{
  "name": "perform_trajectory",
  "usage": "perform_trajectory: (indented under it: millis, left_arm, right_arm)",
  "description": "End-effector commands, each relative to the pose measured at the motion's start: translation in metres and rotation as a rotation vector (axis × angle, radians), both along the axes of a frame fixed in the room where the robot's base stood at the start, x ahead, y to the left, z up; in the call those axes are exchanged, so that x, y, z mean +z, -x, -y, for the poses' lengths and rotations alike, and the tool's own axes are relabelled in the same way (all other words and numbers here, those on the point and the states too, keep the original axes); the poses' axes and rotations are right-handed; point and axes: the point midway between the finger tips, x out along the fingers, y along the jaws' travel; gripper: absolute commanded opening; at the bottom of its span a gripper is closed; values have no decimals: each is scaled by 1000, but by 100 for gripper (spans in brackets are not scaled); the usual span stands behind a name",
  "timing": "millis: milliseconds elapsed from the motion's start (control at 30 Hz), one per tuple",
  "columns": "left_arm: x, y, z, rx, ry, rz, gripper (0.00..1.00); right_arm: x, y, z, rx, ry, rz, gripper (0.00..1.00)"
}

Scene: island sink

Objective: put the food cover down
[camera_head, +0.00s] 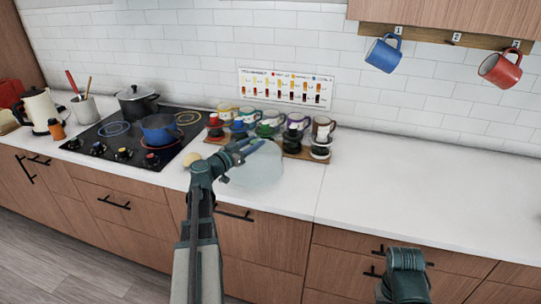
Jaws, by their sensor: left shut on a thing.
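The food cover (262,168) is a pale, see-through dome on or just above the white counter, in front of the row of mugs. My left gripper (245,148) is shut on the cover near its top. I cannot tell whether the cover's rim touches the counter. A part of my right arm shows at the bottom right, but its gripper does not show.
A wooden tray (306,154) with several mugs and jars stands right behind the cover. A small yellowish round thing (191,159) lies to its left, beside the black stove (100,133) with a blue pot (160,129). The counter (430,185) to the right is clear.

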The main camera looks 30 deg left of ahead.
Motion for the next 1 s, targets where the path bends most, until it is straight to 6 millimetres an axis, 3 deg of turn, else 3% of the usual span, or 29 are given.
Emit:
perform_trajectory:
  millis: [100,300,667,900,1000]
  left_arm:
    - [-3,-15,23,-4,0,0,0]
    - [-5,-27,40,0,0,0,0]
    - [-6,-35,52,-1,0,0,0]
    - [-40,-36,53,1,0,0,0]
    - [-44,-36,53,1,0,0,0]
  right_arm:
    - [-3,0,0,0,0,0,50]
    - [-5,0,0,0,0,0,50]
    - [-6,0,0,0,0,0,50]
    - [-40,0,0,0,0,0,50]
    - [-44,0,0,0,0,0,50]
